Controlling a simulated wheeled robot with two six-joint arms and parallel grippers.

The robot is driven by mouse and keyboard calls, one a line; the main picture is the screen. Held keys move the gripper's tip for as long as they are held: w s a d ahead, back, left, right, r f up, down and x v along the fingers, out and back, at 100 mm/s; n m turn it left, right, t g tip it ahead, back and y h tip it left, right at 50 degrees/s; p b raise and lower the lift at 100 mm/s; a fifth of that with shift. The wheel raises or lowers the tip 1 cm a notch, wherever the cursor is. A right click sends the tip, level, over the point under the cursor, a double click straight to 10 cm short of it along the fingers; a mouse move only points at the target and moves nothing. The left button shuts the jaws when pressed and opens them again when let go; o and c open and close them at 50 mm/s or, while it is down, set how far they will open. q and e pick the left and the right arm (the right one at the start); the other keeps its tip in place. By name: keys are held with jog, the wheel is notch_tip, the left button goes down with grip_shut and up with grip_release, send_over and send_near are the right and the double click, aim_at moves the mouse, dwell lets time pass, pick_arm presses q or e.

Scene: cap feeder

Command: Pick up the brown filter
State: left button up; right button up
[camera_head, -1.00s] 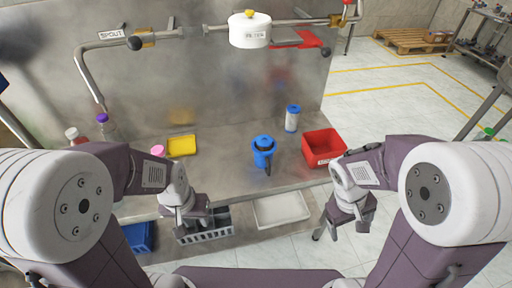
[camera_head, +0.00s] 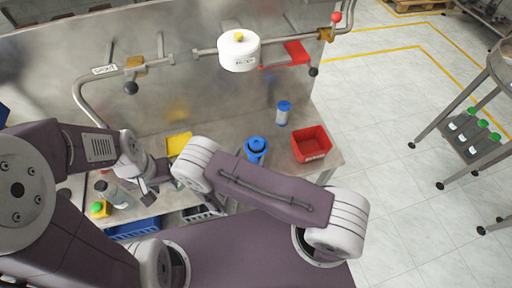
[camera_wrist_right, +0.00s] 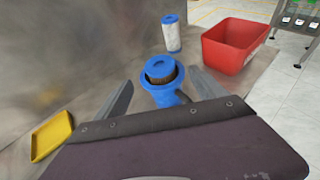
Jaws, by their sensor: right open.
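The brown filter (camera_wrist_right: 161,76) stands inside a blue cup-like housing (camera_wrist_right: 163,96) on the metal bench. Only a dark brown band shows, under a blue ring-shaped top. In the head view the housing (camera_head: 256,150) is mid-bench, partly behind my right arm. My right gripper (camera_wrist_right: 162,78) is open, its fingers apart on either side of the housing in the picture; I cannot tell whether they touch it. In the head view that gripper is hidden by my arm. My left gripper (camera_head: 150,190) is over the bench's left part; its jaw opening is unclear.
A white filter with blue ends (camera_head: 283,114) stands behind the housing. A red bin (camera_head: 311,145) is to the right, a yellow tray (camera_head: 178,142) to the left. A grey bottle (camera_head: 116,194) stands at the front left. A pipe with a white tank (camera_head: 239,52) runs above.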

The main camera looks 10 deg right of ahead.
aim_at(255, 146)
jog(key=shift+x, duration=1.1)
jog(key=shift+p+x, duration=1.1)
jog(key=shift+x, duration=1.2)
jog(key=shift+w+d+f, duration=0.1)
jog(key=shift+w+f, duration=0.05)
jog(key=shift+f, duration=0.1)
jog(key=shift+r, duration=0.1)
jog(key=c, duration=1.3)
grip_shut()
pick_arm(q)
jog(key=r, duration=0.2)
jog(key=shift+w+r, duration=0.2)
jog(key=shift+r, duration=0.15)
